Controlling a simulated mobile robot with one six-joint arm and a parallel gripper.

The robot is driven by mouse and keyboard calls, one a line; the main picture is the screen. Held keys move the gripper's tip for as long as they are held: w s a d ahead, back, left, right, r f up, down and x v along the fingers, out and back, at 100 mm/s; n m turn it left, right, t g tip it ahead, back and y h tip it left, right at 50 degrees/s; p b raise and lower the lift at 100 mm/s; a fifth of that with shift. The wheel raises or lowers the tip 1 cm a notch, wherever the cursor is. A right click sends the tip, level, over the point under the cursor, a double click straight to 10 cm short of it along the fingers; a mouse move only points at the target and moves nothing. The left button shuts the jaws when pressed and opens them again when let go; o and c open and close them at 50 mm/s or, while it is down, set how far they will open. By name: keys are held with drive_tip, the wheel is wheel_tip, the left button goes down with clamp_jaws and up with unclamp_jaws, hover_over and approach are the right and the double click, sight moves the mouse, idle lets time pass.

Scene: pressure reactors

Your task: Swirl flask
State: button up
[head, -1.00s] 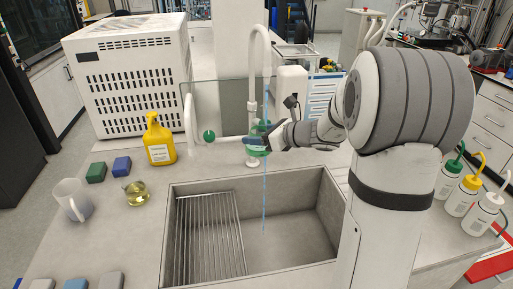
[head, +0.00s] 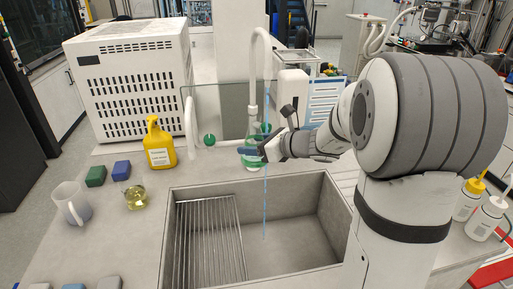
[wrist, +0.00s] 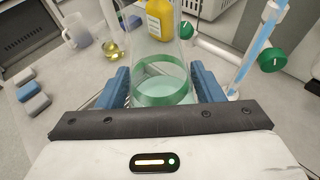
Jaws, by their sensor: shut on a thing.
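A clear conical flask (wrist: 163,75) with a green band and pale green liquid sits between the blue fingers of my gripper (wrist: 163,88) in the wrist view. My gripper is shut on it. In the head view the flask (head: 254,150) is held upright above the back edge of the sink, near the faucet, and my gripper (head: 252,153) reaches it from the right. A thin blue water stream (head: 265,200) falls from the faucet (head: 262,40) into the sink, close to the flask; I cannot tell whether it touches the glass.
The grey sink (head: 330,205) with a wire rack (head: 208,240) lies in front. A yellow bottle (head: 158,145), a small flask with yellow liquid (head: 135,197), a mug (head: 71,203) and several sponges stand left. Wash bottles (head: 487,217) stand right. A white oven (head: 130,80) is behind.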

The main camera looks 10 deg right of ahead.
sight(260, 127)
drive_tip(key=shift+r+p, duration=1.9)
drive_tip(key=shift+r, duration=0.7)
drive_tip(key=shift+f, duration=0.1)
drive_tip(key=shift+w, duration=0.1)
